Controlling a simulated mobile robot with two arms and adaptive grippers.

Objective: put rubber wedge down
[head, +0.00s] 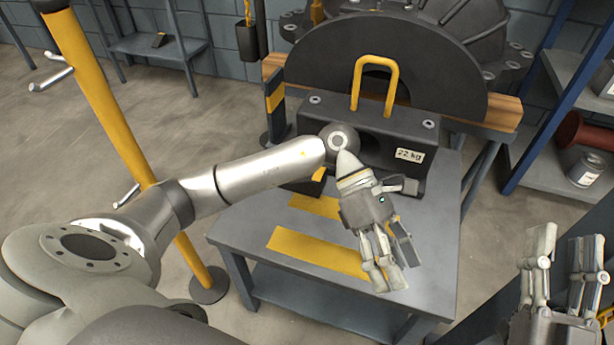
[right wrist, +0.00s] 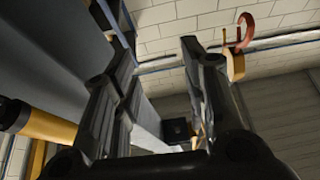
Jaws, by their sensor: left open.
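My left gripper (head: 393,278) hangs over the grey table (head: 425,285), fingers pointing down toward its front part. It is open, and I see nothing held in it. A small black and yellow piece (head: 318,174) shows at the foot of the dark casing block, partly hidden by my left arm. It may be the rubber wedge, but I cannot tell for sure. My right gripper (head: 566,243) is at the lower right, off the table. Its fingers are apart and empty; they also show spread in the right wrist view (right wrist: 160,70).
The casing block (head: 450,175) with a yellow handle (head: 376,65) and a "22 kg" label fills the table's back. Yellow stripes (head: 315,255) mark the free front surface. A yellow post (head: 110,125) stands left. A blue-framed shelf (head: 545,170) stands right.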

